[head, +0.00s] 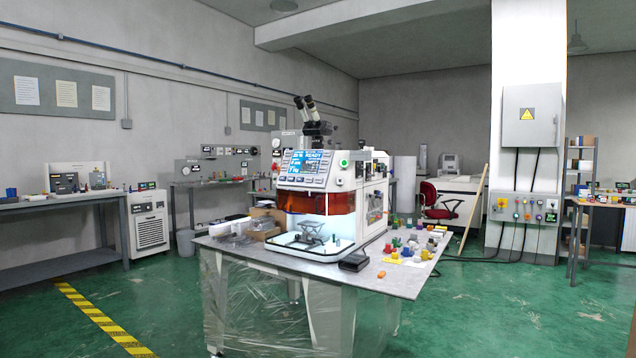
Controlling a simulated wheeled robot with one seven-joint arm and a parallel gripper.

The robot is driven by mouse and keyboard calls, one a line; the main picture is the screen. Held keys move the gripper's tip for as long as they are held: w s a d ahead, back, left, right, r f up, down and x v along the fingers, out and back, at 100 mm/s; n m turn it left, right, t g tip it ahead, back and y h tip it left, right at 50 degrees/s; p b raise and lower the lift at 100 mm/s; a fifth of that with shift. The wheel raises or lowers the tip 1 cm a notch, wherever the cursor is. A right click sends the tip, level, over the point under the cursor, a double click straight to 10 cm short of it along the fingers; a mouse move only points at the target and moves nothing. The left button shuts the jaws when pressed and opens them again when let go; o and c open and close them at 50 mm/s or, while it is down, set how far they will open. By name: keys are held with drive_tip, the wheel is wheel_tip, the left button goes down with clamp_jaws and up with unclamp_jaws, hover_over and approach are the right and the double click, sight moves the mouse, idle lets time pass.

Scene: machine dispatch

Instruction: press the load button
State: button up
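A white machine (339,200) with a microscope on top stands on a grey table in the middle of the head view. Its front has a lit blue screen (299,162) with a readout and small keys around it. A round green button (344,163) sits on the machine's upper body, right of the screen. The labels are too small to read, so I cannot tell which button is the load button. Below are an orange window (303,202) and a lit opening with a small stage (311,228). My gripper is not in view.
The table (390,282) holds several small coloured parts (416,246) at right, a black box (353,262) in front and clear packets (217,229) at left. A pillar with an electrical panel (522,207) stands behind at right. Green floor lies open around the table.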

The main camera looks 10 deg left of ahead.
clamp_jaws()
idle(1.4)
